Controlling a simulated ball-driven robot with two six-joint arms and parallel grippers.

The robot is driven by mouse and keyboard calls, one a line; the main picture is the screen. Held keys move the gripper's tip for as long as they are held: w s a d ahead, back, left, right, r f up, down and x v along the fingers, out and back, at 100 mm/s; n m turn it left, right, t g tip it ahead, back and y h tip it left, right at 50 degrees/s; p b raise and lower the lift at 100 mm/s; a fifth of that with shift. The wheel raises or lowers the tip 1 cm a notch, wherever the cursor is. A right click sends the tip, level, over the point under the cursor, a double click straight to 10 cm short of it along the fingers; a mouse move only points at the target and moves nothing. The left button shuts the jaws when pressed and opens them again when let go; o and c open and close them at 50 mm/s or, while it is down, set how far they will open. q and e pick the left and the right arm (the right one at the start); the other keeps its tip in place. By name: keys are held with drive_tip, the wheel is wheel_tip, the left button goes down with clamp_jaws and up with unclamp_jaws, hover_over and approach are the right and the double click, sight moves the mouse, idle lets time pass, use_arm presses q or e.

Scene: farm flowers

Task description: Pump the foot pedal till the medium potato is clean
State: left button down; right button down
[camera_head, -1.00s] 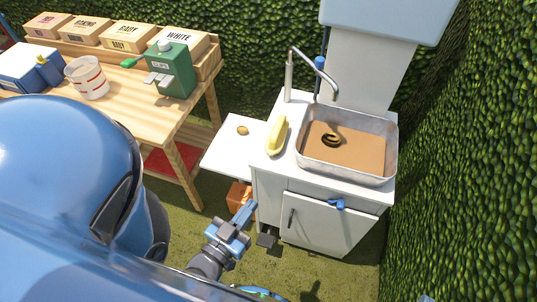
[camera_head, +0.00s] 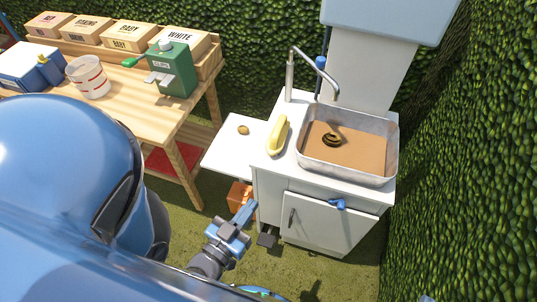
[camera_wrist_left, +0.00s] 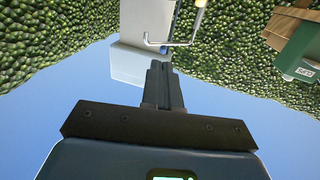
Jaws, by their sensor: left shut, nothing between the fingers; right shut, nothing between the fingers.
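The sink basin (camera_head: 388,165) holds brown, muddy water with a dark coil-shaped patch (camera_head: 331,139) in it; I cannot tell what it is. No potato shows clearly in the basin. A small brown potato-like lump (camera_head: 243,130) lies on the white side shelf (camera_head: 228,152). A dark block, which looks like the foot pedal (camera_head: 267,239), sticks out low by the cabinet's front left corner. My left gripper (camera_head: 249,207) is shut and empty, in front of the cabinet's left side; its shut fingers also show in the left wrist view (camera_wrist_left: 164,85). My right gripper is not in view.
A metal tap (camera_head: 312,65) arches over the basin. A long yellow thing (camera_head: 277,135) lies on the counter. A blue knob (camera_head: 337,204) is on the cabinet front. A wooden table (camera_head: 150,118) stands left, hedges behind and right. Grass lies in front.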

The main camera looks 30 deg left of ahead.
idle(0.5)
use_arm(q)
drive_tip(key=w+a+f+n+g+b, duration=0.1)
drive_tip(key=w+f+g+b, duration=0.3)
drive_tip(key=f+b, duration=0.5)
drive_tip(key=w+a+f+g+b, duration=0.2)
drive_tip(key=w+f+g+b, duration=0.2)
drive_tip(key=f, duration=2.4)
drive_tip(key=w+a+f+n+g+b, duration=0.1)
drive_tip(key=w+f+g+b, duration=0.4)
drive_tip(key=f+b, duration=0.8)
drive_tip(key=shift+a+f+n+g+b, duration=0.45)
drive_tip(key=shift+f+g, duration=0.85)
drive_tip(key=shift+f, duration=1.75)
drive_tip(key=shift+a, duration=0.15)
drive_tip(key=shift+f, duration=0.1)
drive_tip(key=f+b, duration=0.2)
drive_tip(key=f, duration=0.2)
drive_tip(key=w+f+b, duration=0.1)
drive_tip(key=f+b, duration=0.1)
drive_tip(key=f, duration=0.2)
drive_tip(key=f+b, duration=0.3)
drive_tip(key=f, duration=0.1)
drive_tip(key=shift+w+a+f, duration=0.1)
drive_tip(key=shift+w+a, duration=0.05)
drive_tip(key=shift+w, duration=0.1)
drive_tip(key=shift+s+f+b, duration=0.15)
drive_tip(key=shift+f+b, duration=0.25)
drive_tip(key=shift+f, duration=0.25)
drive_tip(key=shift+y, duration=0.3)
